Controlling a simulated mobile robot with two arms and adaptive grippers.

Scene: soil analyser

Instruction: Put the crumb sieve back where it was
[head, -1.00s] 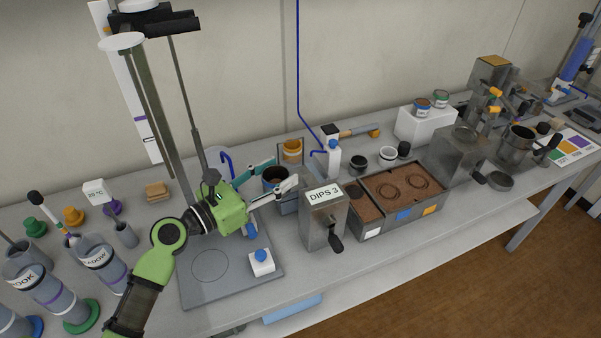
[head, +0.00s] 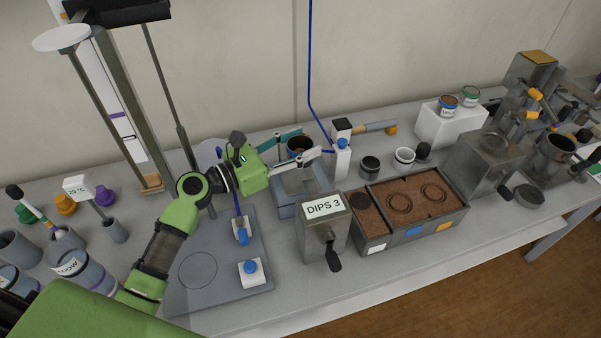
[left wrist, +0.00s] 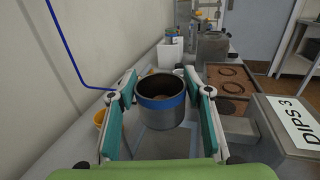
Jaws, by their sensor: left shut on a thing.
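The crumb sieve is a dark metal cup with a blue band and a brownish inside. It shows upright in the left wrist view (left wrist: 161,100) and in the head view (head: 298,147). My left gripper (head: 303,145) is shut on it, with one finger on each side. The sieve is at the back of a grey box (head: 287,211) on the bench. I cannot tell whether its underside touches anything, as the gripper and the cup hide it. My right gripper is not in view.
The DIPS 3 unit (head: 323,228) stands in front, with a soil tray (head: 411,233) to its right.

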